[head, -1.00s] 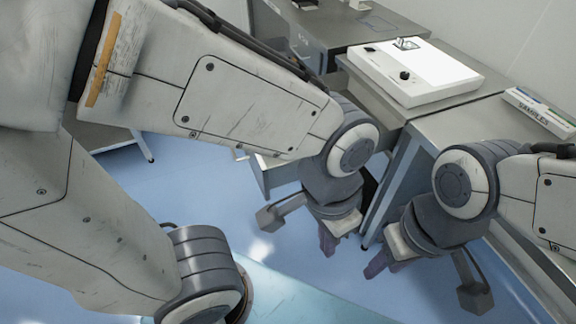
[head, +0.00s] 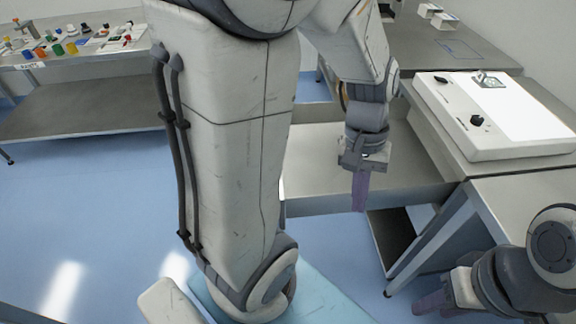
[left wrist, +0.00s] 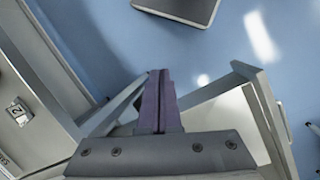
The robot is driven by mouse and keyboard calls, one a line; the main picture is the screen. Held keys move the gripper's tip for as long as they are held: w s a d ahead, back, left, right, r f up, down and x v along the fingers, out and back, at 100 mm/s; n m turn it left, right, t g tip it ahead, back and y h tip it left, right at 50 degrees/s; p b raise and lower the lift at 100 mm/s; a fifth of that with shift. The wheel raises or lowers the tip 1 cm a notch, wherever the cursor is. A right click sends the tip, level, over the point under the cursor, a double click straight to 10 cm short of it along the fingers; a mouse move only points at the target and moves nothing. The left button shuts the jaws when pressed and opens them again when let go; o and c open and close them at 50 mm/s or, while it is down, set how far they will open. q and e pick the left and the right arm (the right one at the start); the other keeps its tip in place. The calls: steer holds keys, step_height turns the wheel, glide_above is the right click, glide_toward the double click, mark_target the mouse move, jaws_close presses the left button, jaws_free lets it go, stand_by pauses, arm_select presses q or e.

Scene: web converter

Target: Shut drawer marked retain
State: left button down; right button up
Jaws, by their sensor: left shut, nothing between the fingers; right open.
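An open grey drawer (head: 318,150) sticks out below the worktop in the head view. No word "retain" is legible on it, so I cannot confirm its marking. My left gripper (head: 359,190) points down with its purple fingers together and empty. In the head view it overlaps the drawer's front edge; whether it touches cannot be told. In the left wrist view the shut fingers (left wrist: 160,100) show in front of grey panels, with a pale panel (left wrist: 225,125) to their right. My right gripper (head: 437,303) is open at the lower right, apart from the drawer.
A white light box (head: 492,118) stands on the worktop at the right. A bench (head: 80,98) with small coloured items stands at the back left. A plate marked 2 (left wrist: 19,112) shows on a grey unit in the left wrist view. Blue floor lies open at the left.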

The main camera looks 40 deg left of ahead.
arm_select(q)
steer(key=w+a+f+n+t+h+b, duration=0.1)
steer(key=a+f+n, duration=0.1)
steer(key=a+n, duration=0.3)
steer(key=w+a+f+n+h, duration=0.1)
steer(key=a+f+n+h, duration=0.1)
steer(key=a+n, duration=0.35)
steer(key=s+a+f+n+t+b, duration=0.1)
steer(key=s+a+f+n+t, duration=0.2)
steer(key=a, duration=0.4)
steer(key=s+a+f+n+t+b, duration=0.1)
steer(key=s+a+f+n+t, duration=0.1)
steer(key=s+a+n, duration=0.5)
steer(key=s+a+f+n+t, duration=0.2)
steer(key=a+n+t, duration=0.1)
steer(key=a, duration=0.5)
steer(key=w+d+r+x, duration=0.1)
steer(key=x, duration=1.2)
steer(key=shift+d+r+b, duration=0.2)
steer(key=shift+r+b, duration=0.15)
